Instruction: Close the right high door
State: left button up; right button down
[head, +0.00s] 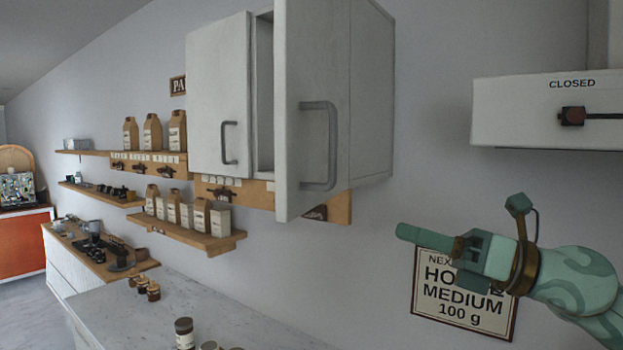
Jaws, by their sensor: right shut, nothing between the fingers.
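The right high door (311,110) of the white wall cabinet (371,95) stands partly open, swung out toward me, with a grey bar handle (319,147) on its face. A dark gap shows between it and the left door (218,97), which looks closed and has its own handle. My right gripper (401,231) is shut and empty, to the right of and a little below the open door, apart from it, in front of a wall sign. My left gripper is not in view.
A sign (463,295) hangs on the wall behind my right gripper. A white box marked CLOSED (540,120) is at upper right. Shelves with paper bags (176,131) run left of and below the cabinet. A counter (180,300) with jars lies below.

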aim_at(291, 203)
jog(key=s+a+r+n+g+h, duration=0.1)
jog(key=s+r+n+g+h, duration=0.1)
jog(key=s+r+n, duration=0.35)
jog(key=shift+m, duration=0.25)
jog(key=p+x, duration=0.3)
jog(key=x, duration=0.3)
jog(key=p+x, duration=0.3)
jog(key=x, duration=0.3)
jog(key=shift+w+a+f, duration=0.25)
jog(key=shift+a, duration=0.05)
jog(key=shift+w+a+f+p, duration=0.1)
jog(key=shift+w+a+p, duration=0.1)
jog(key=shift+a+p, duration=0.3)
